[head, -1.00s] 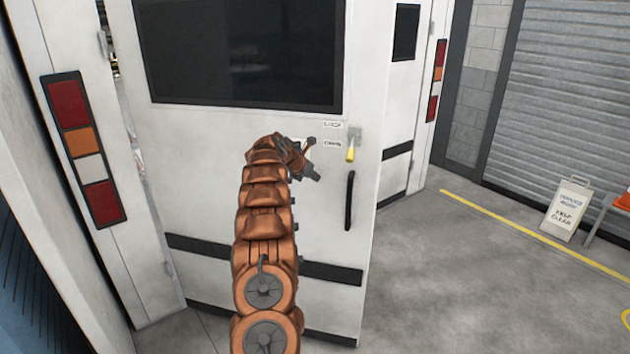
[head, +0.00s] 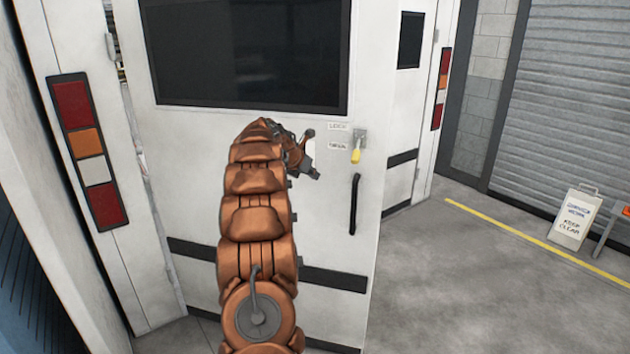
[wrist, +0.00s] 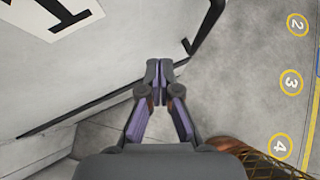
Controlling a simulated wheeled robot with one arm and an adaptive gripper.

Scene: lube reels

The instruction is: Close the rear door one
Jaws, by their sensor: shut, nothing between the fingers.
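The rear door (head: 325,235) is a white panel with a dark window, standing ajar from the vehicle's left frame in the head view. A yellow-tipped latch (head: 356,151) and a black vertical handle (head: 354,204) are near its right edge. My gripper (head: 316,174) is in front of the door, left of the latch and handle. In the wrist view my gripper (wrist: 160,65) is shut with its fingertips together and nothing between them. The white door face (wrist: 90,75) and a black handle (wrist: 208,25) show beyond it. Whether the fingers touch the door, I cannot tell.
A second white door (head: 405,110) stands behind on the right. A sign (head: 574,217) stands near a yellow floor line (head: 530,238). The grey floor right of the door is clear. A light post (head: 85,150) with red and orange lamps is at left.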

